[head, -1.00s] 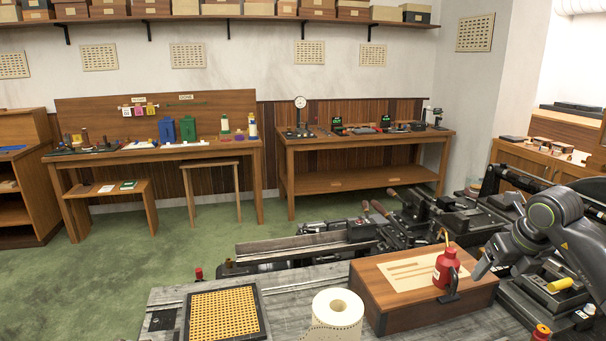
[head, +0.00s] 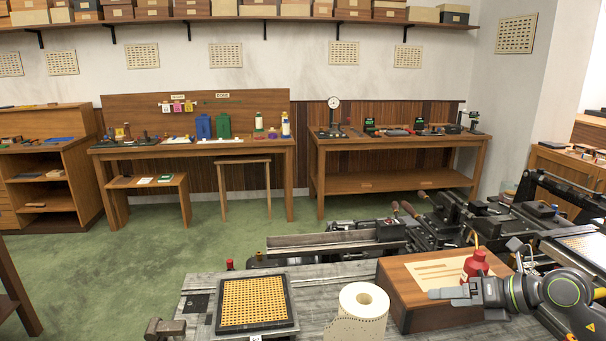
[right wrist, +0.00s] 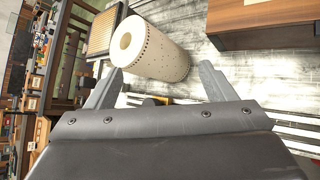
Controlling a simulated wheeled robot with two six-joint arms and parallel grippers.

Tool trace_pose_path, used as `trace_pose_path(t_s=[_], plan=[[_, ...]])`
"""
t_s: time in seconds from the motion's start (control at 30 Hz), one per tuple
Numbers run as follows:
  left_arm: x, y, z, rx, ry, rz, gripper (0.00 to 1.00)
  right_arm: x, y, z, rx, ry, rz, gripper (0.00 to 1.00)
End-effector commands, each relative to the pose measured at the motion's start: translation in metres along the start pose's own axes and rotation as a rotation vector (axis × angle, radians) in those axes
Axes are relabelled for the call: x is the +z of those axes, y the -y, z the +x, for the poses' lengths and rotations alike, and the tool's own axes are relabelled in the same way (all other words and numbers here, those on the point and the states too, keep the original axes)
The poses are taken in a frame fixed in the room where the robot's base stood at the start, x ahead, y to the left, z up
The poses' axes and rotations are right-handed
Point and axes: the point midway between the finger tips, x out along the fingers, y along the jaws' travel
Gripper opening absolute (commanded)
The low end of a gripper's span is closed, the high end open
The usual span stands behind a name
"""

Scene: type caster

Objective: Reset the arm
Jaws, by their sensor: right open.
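My right gripper (head: 442,294) is open and empty, with the arm coming in from the right. It lies level in front of the wooden box (head: 405,318) and the red bottle (head: 474,266). In the right wrist view its two fingers (right wrist: 161,74) are spread apart with nothing between them. The perforated paper roll (right wrist: 150,50) appears beyond the fingertips, and it also stands left of the gripper in the head view (head: 360,305). My left gripper is not in view.
A black-framed yellow grid tray (head: 253,302) lies on the grey bench left of the roll. A dark metal fixture (head: 165,329) is at the bench's left corner. Dark machinery (head: 460,215) stands behind the box. Green floor is open at left.

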Motion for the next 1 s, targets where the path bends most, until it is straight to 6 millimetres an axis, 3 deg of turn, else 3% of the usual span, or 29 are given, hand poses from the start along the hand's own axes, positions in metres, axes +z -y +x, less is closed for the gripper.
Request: trace_pose_path(t_s=[0.1,0.2,0.3,0.43,0.57,0.73,0.87,1.0], plan=[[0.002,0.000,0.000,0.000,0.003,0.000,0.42,-0.009,-0.039,0.013,0.224,0.138,0.096,0.77],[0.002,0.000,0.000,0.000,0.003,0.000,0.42,-0.009,-0.065,0.012,0.388,0.273,0.209,0.77],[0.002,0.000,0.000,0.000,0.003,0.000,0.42,-0.006,-0.080,0.002,0.525,0.416,0.350,0.77],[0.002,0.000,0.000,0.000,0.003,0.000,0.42,-0.003,-0.082,-0.018,0.656,0.610,0.573,0.77],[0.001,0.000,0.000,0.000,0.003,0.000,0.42,-0.007,-0.062,-0.038,0.727,0.804,0.833,0.77],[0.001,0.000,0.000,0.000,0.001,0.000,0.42,-0.033,-0.017,-0.059,0.720,1.045,1.211,0.77],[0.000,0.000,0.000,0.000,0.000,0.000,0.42,-0.074,0.022,-0.066,0.632,1.203,1.520,0.77],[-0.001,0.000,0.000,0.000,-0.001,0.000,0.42,-0.138,0.056,-0.065,0.457,1.331,1.858,0.77]])
